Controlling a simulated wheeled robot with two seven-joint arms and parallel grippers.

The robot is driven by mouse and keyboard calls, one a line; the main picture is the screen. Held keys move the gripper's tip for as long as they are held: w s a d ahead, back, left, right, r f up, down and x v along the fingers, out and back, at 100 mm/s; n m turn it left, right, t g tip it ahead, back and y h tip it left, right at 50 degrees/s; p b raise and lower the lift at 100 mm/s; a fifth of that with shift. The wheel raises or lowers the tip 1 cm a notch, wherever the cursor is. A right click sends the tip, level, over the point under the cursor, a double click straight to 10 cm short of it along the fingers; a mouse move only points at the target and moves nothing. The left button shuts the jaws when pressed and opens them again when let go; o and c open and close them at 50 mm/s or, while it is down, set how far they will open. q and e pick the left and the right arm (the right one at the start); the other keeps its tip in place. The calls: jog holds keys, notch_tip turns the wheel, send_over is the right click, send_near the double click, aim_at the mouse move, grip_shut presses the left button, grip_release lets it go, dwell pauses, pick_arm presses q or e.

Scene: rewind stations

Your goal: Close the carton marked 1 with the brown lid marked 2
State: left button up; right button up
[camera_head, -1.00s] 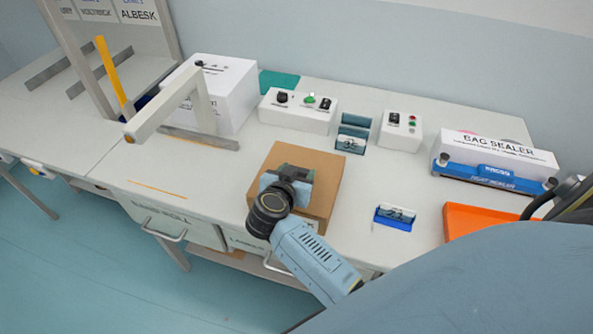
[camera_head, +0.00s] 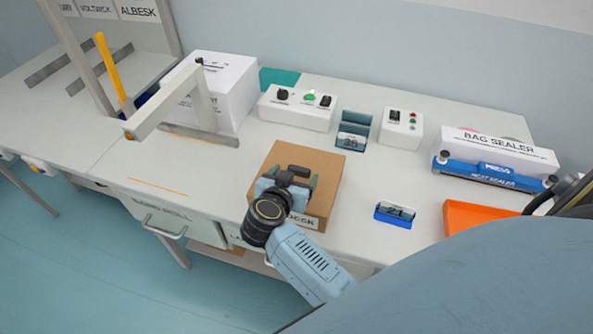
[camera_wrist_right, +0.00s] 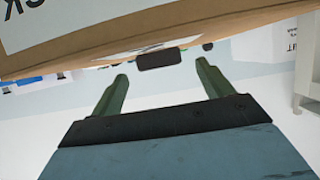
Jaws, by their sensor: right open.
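A brown carton (camera_head: 320,170) stands on the bench, with a white label on its front ending in "ESK"; it also fills the top of the right wrist view (camera_wrist_right: 120,35). No mark 1 or 2 is readable, and I cannot tell the lid apart from the carton. My right gripper (camera_head: 291,178) is over the carton's top, hiding part of it. In the right wrist view its green fingers (camera_wrist_right: 160,75) are apart, with a small dark block (camera_wrist_right: 158,60) ahead between them. I cannot tell whether they touch it. My left gripper is not in view.
A white machine arm (camera_head: 165,105) rises left of the carton. White control boxes (camera_head: 297,112) stand behind it. A blue holder marked 21 (camera_head: 395,214), an orange tray (camera_head: 470,216) and a bag sealer (camera_head: 497,160) are to the right. Bare bench lies between carton and holder.

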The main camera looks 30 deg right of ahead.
jog(key=v, duration=1.1)
jog(key=shift+p, duration=0.4)
